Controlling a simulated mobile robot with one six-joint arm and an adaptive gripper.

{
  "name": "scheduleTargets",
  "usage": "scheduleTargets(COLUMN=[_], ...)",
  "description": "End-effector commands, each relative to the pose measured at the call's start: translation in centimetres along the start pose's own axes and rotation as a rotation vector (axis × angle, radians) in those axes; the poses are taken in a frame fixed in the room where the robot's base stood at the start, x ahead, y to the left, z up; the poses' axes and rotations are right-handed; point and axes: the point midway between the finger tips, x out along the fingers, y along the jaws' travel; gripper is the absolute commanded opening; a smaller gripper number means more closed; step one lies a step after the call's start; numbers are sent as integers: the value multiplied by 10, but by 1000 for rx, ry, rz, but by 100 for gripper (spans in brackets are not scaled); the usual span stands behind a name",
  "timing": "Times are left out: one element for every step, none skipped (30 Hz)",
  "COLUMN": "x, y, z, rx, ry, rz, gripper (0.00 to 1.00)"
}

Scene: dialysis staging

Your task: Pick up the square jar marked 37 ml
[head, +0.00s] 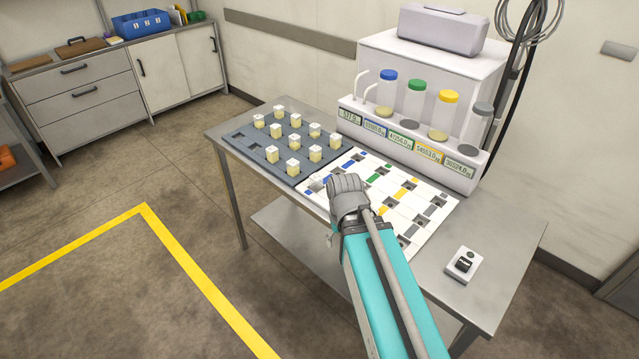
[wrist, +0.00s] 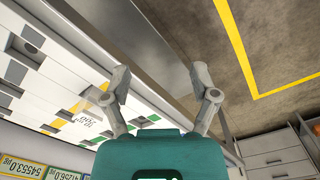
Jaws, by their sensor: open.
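Several small square jars with white lids and pale yellow contents stand upright in a dark grey tray (head: 252,153); one is at the tray's near end (head: 292,168). Their markings are too small to read in the head view, so I cannot tell which is the 37 ml jar. A white block-like top (head: 317,183) shows just left of my gripper (head: 347,186), over the white board. In the wrist view my gripper (wrist: 160,84) is open, with nothing between its fingers. A pale surface with dark lettering (wrist: 87,121) lies beside the left finger, not clearly legible.
The white board (head: 425,222) has coloured strips and dark square holes. Behind it stands a dispenser (head: 480,178) with colour-capped bottles and number displays.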

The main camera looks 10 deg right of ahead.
Motion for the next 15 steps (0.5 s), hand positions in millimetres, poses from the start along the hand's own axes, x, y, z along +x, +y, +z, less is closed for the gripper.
scheduleTargets(x=[2,2,4,5,6,8,10,12,14,15,17,18,20,20,21], y=[0,0,0,-12,-16,-17,-18,-18,-18,-18,-18,-19,-19,-20,-21], z=[-3,-4,-7,-10,-13,-17,-21,-25,-32,-37,-42,-50,-56,-63,-71], rx=[-15,-29,-53,-69,-94,-134,-168,-207,-264,-310,-360,-431,-485,-544,-621], ry=[2,3,5,7,9,12,13,15,15,15,14,12,9,4,-5], rz=[8,16,30,42,57,79,100,121,154,181,210,251,284,318,365], gripper=[90,90,90,90,90,90,90,90,90,90,90,90,90,90,90])
